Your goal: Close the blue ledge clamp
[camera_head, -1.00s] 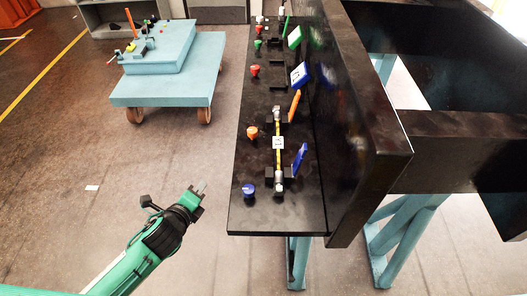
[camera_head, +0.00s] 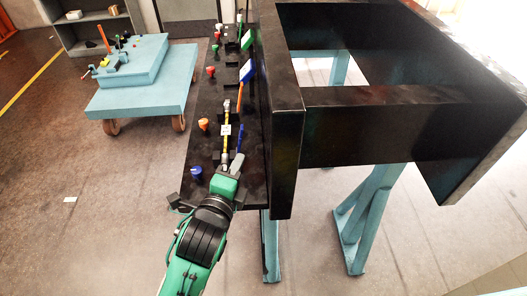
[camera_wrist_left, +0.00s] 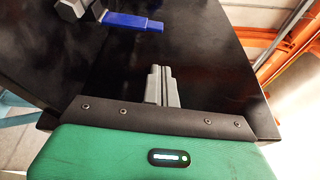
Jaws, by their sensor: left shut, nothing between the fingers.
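The blue lever of the ledge clamp (camera_head: 240,137) stands up beside the near end of the hose on the black ledge. In the left wrist view the blue lever (camera_wrist_left: 133,21) sticks out sideways from a dark clamp body at the top, with a grey metal fitting beside it. My left gripper (camera_head: 237,162) is over the near end of the ledge, just on the near side of the clamp. Its grey fingers (camera_wrist_left: 163,85) are together and empty, apart from the lever in the wrist view. The gripper partly hides the clamp's near end in the head view. My right gripper is not in view.
A hose with yellow bands and a white tag (camera_head: 226,130) lies along the ledge (camera_head: 192,193). A blue knob (camera_head: 196,172) and an orange knob (camera_head: 204,124) stand left of it. A tall black wall (camera_head: 284,150) bounds the right. A light-blue cart (camera_head: 140,98) stands left.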

